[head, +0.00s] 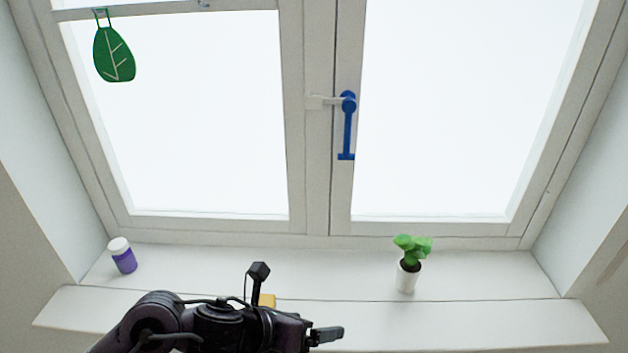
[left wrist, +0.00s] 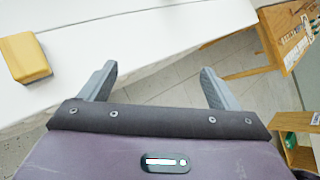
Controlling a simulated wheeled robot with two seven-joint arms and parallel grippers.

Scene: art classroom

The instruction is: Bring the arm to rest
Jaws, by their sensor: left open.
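My left gripper (head: 327,335) reaches in from the bottom left of the head view, in front of the window sill's front edge. In the left wrist view its two grey fingers (left wrist: 157,88) stand wide apart with nothing between them. The gripper is open and empty, with the floor showing beyond the gap. My right gripper is in neither view.
The white sill (head: 330,268) bears a purple jar with white lid (head: 123,256), a potted plant (head: 408,265) and a yellow block (left wrist: 24,58). A blue window handle (head: 347,125) and green leaf (head: 114,55) are above. Wooden furniture (left wrist: 285,35) stands right in the wrist view.

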